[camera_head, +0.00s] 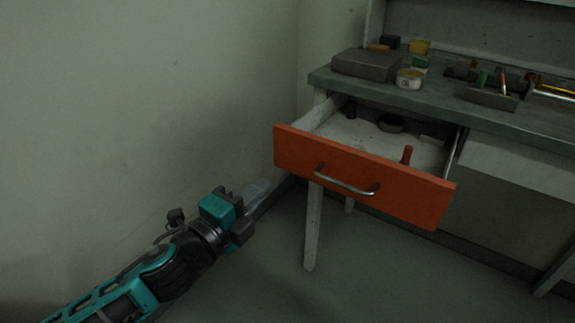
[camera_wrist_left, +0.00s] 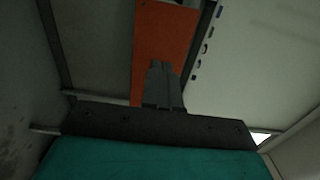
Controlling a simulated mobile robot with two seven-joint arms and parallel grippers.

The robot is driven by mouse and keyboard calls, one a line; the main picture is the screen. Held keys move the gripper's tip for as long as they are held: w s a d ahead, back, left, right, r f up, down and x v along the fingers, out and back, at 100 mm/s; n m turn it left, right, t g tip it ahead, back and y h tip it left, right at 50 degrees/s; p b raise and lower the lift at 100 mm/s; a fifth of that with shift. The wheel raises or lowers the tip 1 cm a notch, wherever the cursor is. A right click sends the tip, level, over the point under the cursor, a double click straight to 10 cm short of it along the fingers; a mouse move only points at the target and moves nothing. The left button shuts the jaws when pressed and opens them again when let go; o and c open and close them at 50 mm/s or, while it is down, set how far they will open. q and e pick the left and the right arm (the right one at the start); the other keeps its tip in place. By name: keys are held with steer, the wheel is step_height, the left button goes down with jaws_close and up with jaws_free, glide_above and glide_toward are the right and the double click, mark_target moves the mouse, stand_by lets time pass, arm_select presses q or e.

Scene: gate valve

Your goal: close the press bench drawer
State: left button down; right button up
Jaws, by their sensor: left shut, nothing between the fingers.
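The press bench drawer has an orange front (camera_head: 360,176) and stands pulled out from under the bench top. A curved metal handle (camera_head: 345,186) is on its front. Inside the drawer are a red-handled item, a dark round item and a small dark upright item. My left gripper (camera_head: 262,188) is shut and empty, left of and below the drawer front, with a visible gap to it in the head view. In the left wrist view the shut fingers (camera_wrist_left: 162,85) point toward the orange drawer front (camera_wrist_left: 164,40). My right gripper is in neither view.
The grey bench top (camera_head: 440,103) holds a dark flat block (camera_head: 365,65), a round tin (camera_head: 409,79) and a tray of tools (camera_head: 490,97). A pale bench leg (camera_head: 312,228) stands below the drawer. A wall is close on the left. The floor in front is clear.

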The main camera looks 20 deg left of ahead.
mark_target(297, 157)
arm_select(q)
steer(key=b+x, duration=0.1)
steer(key=x, duration=0.7)
steer(key=shift+w+f, duration=0.1)
steer(key=shift+w, duration=0.05)
steer(key=shift+w+d, duration=0.25)
steer(key=shift+w, duration=0.4)
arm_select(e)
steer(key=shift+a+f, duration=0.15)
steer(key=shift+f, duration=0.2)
